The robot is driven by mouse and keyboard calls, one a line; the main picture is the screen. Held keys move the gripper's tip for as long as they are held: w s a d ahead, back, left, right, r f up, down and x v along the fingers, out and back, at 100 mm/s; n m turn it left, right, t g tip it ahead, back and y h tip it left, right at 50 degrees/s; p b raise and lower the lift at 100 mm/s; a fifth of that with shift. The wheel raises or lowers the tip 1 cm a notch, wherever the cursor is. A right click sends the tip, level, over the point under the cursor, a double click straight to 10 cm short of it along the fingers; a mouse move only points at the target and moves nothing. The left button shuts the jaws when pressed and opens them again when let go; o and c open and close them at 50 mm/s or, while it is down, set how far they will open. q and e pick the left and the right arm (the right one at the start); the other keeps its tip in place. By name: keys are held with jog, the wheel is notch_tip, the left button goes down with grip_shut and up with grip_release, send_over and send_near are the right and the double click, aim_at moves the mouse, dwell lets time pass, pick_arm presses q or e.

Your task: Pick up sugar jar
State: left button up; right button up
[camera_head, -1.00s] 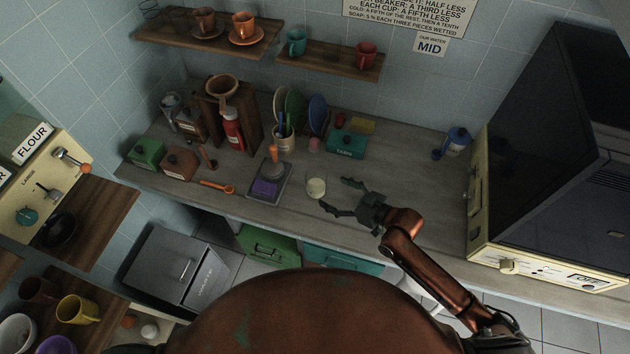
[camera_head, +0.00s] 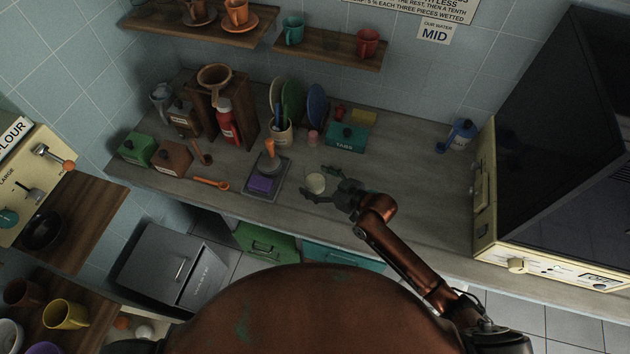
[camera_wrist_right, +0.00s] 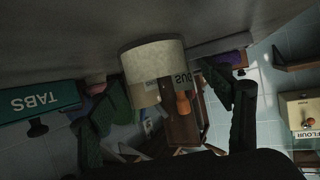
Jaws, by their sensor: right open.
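The sugar jar (camera_head: 315,184) is a small pale round jar standing on the counter near its front edge. In the right wrist view the jar (camera_wrist_right: 153,62) appears upside down, with the letters "SUG" partly showing on its side. My right gripper (camera_head: 322,185) is open, with its two fingers at the jar's far and near sides. In the right wrist view the dark fingers flank the jar, with a gap visible on each side. My left gripper is not in view.
A scale-like tray with a purple block (camera_head: 262,184) and an orange-handled tool stand left of the jar. A teal TABS box (camera_head: 345,138) is behind it. A large dark-fronted appliance (camera_head: 545,130) stands at the right.

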jog(key=shift+w+a+f, duration=0.1)
jog(key=shift+w+a, duration=0.05)
jog(key=shift+c, duration=0.4)
jog(key=c, duration=1.4)
